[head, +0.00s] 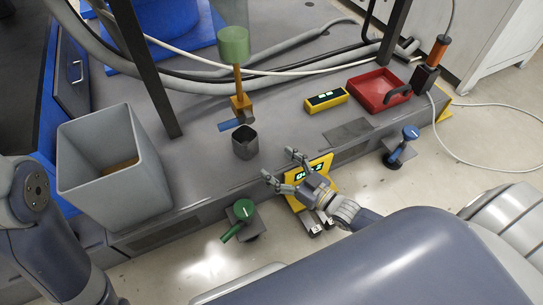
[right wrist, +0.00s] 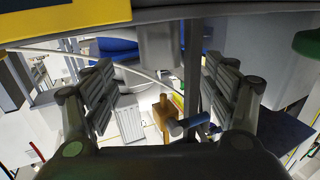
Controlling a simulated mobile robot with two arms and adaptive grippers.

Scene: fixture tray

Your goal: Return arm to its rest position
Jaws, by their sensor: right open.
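My right arm reaches in from the lower right of the head view, and its gripper (head: 281,166) is over the front edge of the grey fixture bench, just in front of a small dark cup (head: 245,142). The right gripper is open, its fingers apart with nothing between them. In the right wrist view the two finger pads of this gripper (right wrist: 162,92) stand wide apart at left and right. Part of my left arm (head: 45,225) shows at the left edge of the head view; its gripper is out of the picture.
A yellow display unit (head: 291,201) sits right beside the right gripper, partly hidden by it. A green-handled valve (head: 243,218) and a blue-handled one (head: 402,145) stick out along the bench front. A grey bin (head: 80,150), a red tray (head: 367,98) and a yellow box (head: 326,100) stand on the bench.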

